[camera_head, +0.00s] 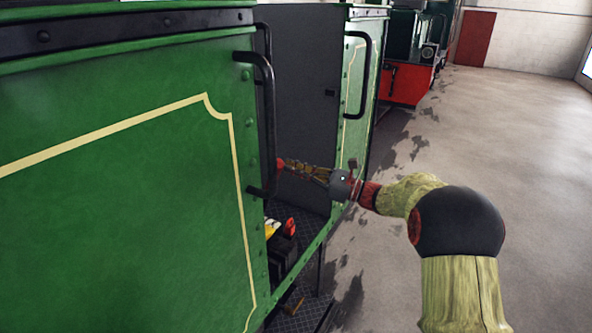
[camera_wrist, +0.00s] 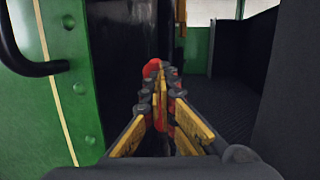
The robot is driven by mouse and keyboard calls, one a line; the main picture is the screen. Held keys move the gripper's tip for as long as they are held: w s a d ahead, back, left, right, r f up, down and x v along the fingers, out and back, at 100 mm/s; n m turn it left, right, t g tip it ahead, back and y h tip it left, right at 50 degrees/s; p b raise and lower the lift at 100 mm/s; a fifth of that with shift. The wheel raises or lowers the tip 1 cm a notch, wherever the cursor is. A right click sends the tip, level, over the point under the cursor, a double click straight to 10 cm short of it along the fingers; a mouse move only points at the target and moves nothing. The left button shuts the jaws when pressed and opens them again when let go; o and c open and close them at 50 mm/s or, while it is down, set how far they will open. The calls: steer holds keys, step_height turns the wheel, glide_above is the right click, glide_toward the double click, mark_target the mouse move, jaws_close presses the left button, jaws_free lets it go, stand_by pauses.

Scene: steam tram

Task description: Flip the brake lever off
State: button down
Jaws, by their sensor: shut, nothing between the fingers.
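My gripper (camera_head: 284,165) reaches through the doorway of the green tram, just behind a black grab handle. In the wrist view my gripper (camera_wrist: 160,78) has its yellow and grey fingers drawn together at the tips. A rounded red piece (camera_wrist: 152,68) shows at the fingertips. I cannot tell whether it is a lever knob or part of the gripper, or whether it touches. In the head view, a red knob (camera_head: 290,227) sits lower inside the doorway, beside a yellow part, above a black box. I cannot clearly make out which part is the brake lever.
Black grab handles (camera_head: 265,120) and (camera_head: 361,75) flank the doorway. The green side panel (camera_head: 110,200) hides much of the cab. A dark partition (camera_head: 300,100) stands behind my gripper. The chequered step (camera_head: 300,315) is below. Concrete floor (camera_head: 500,140) lies open at right.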

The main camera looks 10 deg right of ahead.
steer(key=w+a+r+g+h+p, duration=0.1)
steer(key=w+a+h+p, duration=0.1)
steer(key=w+a+p, duration=0.7)
steer(key=w+a+r+m+g+h+p, duration=0.1)
steer(key=w+a+r+g+h+p, duration=0.1)
steer(key=w+a+p, duration=0.8)
steer(key=w+a, duration=0.5)
